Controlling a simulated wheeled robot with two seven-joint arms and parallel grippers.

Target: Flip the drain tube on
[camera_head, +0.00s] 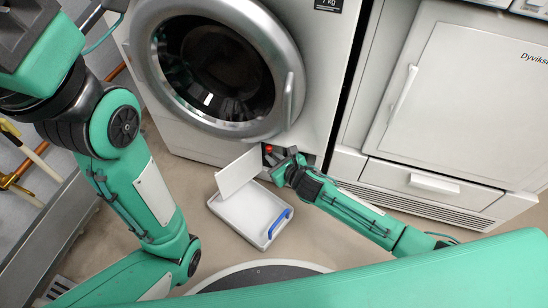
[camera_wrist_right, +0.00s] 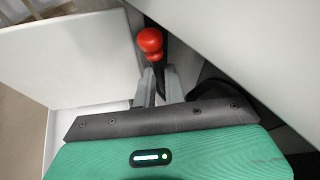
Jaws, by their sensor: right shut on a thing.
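The drain tube is a dark tube with a red tip (camera_wrist_right: 150,40) in the right wrist view. The red tip also shows in the head view (camera_head: 268,149), in the opening low on the washer's front. My right gripper (camera_head: 283,161) is at this opening. Its two grey fingers (camera_wrist_right: 157,86) are closed on the dark tube just below the red tip. Part of the tube is hidden between the fingers. My left arm comes in from the left, but its fingers are not in view.
The washer (camera_head: 180,143) has its round door (camera_head: 290,95) shut. A white flap (camera_head: 238,173) stands open left of my right gripper. A white tray (camera_head: 222,208) with a blue handle (camera_head: 280,222) lies on the floor below. A dryer (camera_head: 465,85) stands at the right.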

